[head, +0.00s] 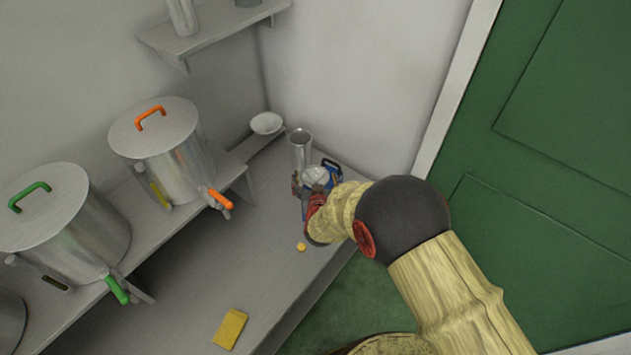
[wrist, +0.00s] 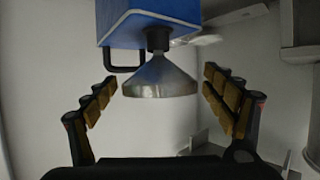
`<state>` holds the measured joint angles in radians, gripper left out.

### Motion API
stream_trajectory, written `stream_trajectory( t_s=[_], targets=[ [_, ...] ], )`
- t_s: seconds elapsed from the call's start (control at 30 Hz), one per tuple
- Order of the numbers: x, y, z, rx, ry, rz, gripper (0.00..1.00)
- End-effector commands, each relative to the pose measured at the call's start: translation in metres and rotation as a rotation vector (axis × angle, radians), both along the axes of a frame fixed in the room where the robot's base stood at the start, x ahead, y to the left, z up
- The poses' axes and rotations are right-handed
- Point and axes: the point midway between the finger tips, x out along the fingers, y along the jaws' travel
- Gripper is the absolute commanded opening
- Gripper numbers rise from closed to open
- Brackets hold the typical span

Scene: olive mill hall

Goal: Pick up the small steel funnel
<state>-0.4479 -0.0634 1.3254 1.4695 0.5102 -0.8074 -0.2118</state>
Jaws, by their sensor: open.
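The small steel funnel (wrist: 160,78) shows in the wrist view with its wide mouth towards my gripper's palm and its spout in the neck of a blue can (wrist: 150,18). The wrist picture appears upside down. In the head view the funnel (head: 318,176) sits mouth up on the blue can (head: 337,183), partly behind my gripper (head: 314,188). In the wrist view my gripper (wrist: 160,84) is open, with one finger on each side of the funnel and visible gaps to both. The can's black handle is beside the funnel.
A tall steel cylinder (head: 300,150) stands just behind the can. A pale bowl (head: 265,123) is on a raised ledge. Steel tanks (head: 165,155) line the left. A yellow sponge (head: 230,328) and small yellow disc (head: 301,246) lie on the counter, which is otherwise largely clear.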

Motion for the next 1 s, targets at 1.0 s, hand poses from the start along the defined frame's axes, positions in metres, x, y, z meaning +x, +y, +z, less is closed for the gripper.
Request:
stream_trajectory(
  t_s=[1.0],
  targets=[
    [0.0054,0.0002,-0.0018,0.000,0.000,0.000,0.44]
  ],
)
